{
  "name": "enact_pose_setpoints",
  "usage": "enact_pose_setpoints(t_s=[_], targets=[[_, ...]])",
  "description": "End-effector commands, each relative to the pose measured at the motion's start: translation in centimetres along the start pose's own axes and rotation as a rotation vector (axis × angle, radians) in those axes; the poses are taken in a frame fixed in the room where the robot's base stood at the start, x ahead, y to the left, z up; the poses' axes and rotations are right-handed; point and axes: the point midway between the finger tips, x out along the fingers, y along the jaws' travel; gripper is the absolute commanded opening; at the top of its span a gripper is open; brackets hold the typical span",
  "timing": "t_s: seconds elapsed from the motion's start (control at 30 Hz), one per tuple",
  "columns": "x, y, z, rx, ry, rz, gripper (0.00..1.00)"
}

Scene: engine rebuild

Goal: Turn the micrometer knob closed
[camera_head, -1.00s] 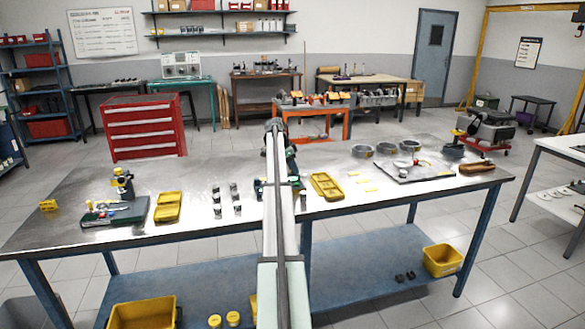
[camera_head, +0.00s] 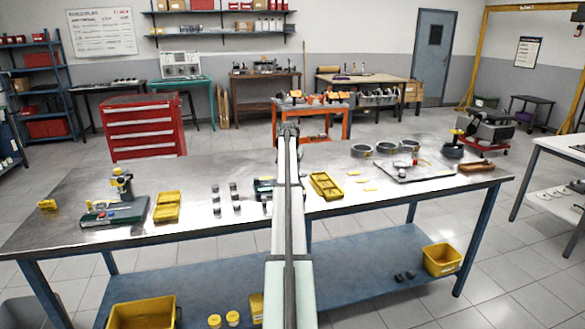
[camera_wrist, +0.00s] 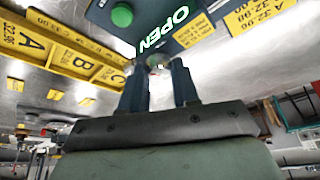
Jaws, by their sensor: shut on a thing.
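My gripper (camera_wrist: 157,68) shows in the wrist view with its two dark fingers around a small knob (camera_wrist: 158,62), which is mostly hidden between the fingertips. The micrometer unit (camera_wrist: 185,42) is a dark box with a green round button (camera_wrist: 122,15) and a lit green display reading OPEN (camera_wrist: 165,29). In the head view, the micrometer unit (camera_head: 263,187) is partly hidden behind my arm, near the middle of the metal bench. My gripper is hidden there.
A yellow tray with compartments marked A, B and C (camera_wrist: 62,54) lies beside the unit; it also shows in the head view (camera_head: 325,186). Several small dark cylinders (camera_head: 235,196) stand to the left on the bench (camera_head: 200,220).

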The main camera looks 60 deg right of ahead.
Motion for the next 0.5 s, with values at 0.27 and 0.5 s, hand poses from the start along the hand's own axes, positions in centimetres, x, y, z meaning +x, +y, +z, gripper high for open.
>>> enact_pose_setpoints(t_s=[0.27, 0.5], targets=[[-0.04, 0.21, 0.04, -0.242, -0.001, -0.102, 0.00], [0.01, 0.37, -0.09, -0.451, -0.001, -0.190, 0.00]])
